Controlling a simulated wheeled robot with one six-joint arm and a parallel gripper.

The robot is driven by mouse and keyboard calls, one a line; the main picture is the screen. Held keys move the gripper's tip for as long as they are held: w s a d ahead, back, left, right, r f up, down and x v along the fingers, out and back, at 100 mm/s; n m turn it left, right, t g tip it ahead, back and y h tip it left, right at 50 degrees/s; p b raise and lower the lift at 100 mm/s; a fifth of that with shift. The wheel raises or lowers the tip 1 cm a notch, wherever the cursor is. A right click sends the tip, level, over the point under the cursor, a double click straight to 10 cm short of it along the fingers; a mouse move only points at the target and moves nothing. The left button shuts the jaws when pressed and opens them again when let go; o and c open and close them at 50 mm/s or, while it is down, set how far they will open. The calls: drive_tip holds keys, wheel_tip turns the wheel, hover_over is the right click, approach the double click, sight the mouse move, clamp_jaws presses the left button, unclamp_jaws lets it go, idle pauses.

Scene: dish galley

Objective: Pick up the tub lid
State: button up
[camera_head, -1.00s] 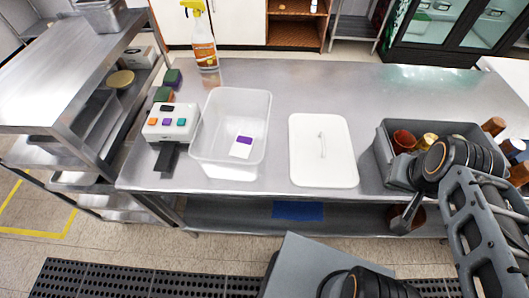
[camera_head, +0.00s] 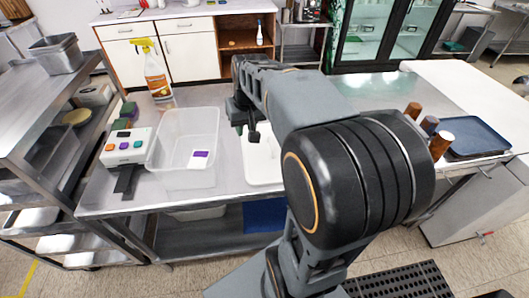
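The tub lid (camera_head: 259,170) is a flat white rectangle lying on the steel table, just right of the clear tub. My arm covers its right and upper parts, and its handle is not clearly visible. The clear plastic tub (camera_head: 184,173) stands open on the table with a purple-and-white label. My gripper (camera_head: 252,137) is small and dark in this view, pointing down over the far-left part of the lid. Whether it touches the lid, and whether its fingers are apart, I cannot tell.
A label printer (camera_head: 127,147), sponges (camera_head: 124,117) and a spray bottle (camera_head: 157,75) stand left of and behind the tub. A steel shelf rack (camera_head: 50,95) borders the left side. Brown-topped bottles (camera_head: 441,146) and a blue tray (camera_head: 473,138) are at right.

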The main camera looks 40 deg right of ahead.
drive_tip(key=w+d+f+m, duration=0.1)
drive_tip(key=w+d+f, duration=0.2)
drive_tip(key=w+d, duration=0.35)
drive_tip(key=m+g+y+b, duration=0.1)
drive_tip(key=m+y, duration=0.1)
approach(270, 139)
drive_tip(key=x, duration=0.4)
drive_tip(key=shift+f, duration=0.1)
drive_tip(key=shift+p+x, duration=0.7)
drive_tip(key=shift+x, duration=2.5)
drive_tip(key=shift+s, duration=0.1)
drive_tip(key=shift+c, duration=0.4)
clamp_jaws()
